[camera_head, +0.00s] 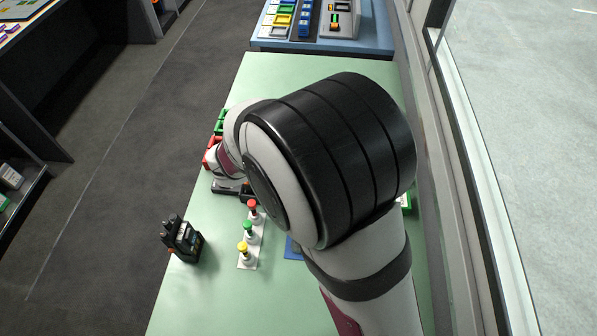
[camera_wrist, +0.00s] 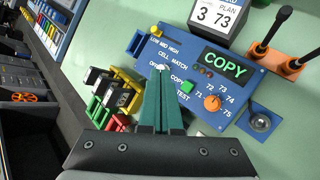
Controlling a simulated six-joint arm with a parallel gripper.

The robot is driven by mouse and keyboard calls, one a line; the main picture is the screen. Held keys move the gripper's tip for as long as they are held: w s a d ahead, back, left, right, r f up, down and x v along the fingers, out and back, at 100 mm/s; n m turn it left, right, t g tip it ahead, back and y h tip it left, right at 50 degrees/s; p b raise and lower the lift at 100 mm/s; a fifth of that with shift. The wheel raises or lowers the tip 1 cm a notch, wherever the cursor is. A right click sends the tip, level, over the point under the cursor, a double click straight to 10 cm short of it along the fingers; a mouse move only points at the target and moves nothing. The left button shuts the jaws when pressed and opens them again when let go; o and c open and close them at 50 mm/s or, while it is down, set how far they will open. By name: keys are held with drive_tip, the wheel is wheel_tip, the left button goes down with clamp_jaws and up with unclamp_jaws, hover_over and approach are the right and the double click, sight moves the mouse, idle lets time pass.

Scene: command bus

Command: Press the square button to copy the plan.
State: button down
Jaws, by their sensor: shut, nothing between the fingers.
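The blue control panel (camera_wrist: 258,82) lies in the wrist view with a lit green display (camera_wrist: 226,66) reading COPY. An orange knob (camera_wrist: 212,102) stands among the numbers 71 to 75. My gripper (camera_wrist: 161,70) is shut, its green fingers together over the panel's left part. The fingertips appear just left of the green button; I cannot tell their height above the panel. In the head view my arm hides most of the panel and the gripper.
A card holder (camera_wrist: 215,18) shows PLAN, 3 and 73. Orange-based levers (camera_wrist: 290,62) stand right of the panel. Coloured clips (camera_wrist: 110,95) lie left of my fingers. In the head view, red, green and yellow plungers (camera_head: 248,230) and a black device (camera_head: 182,240) stand on the green table (camera_head: 190,300).

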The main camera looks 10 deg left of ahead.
drive_tip(key=shift+f, duration=3.95)
drive_tip(key=shift+f, duration=0.4)
drive_tip(key=shift+f, duration=0.35)
drive_tip(key=shift+r, duration=0.75)
drive_tip(key=shift+r, duration=2.5)
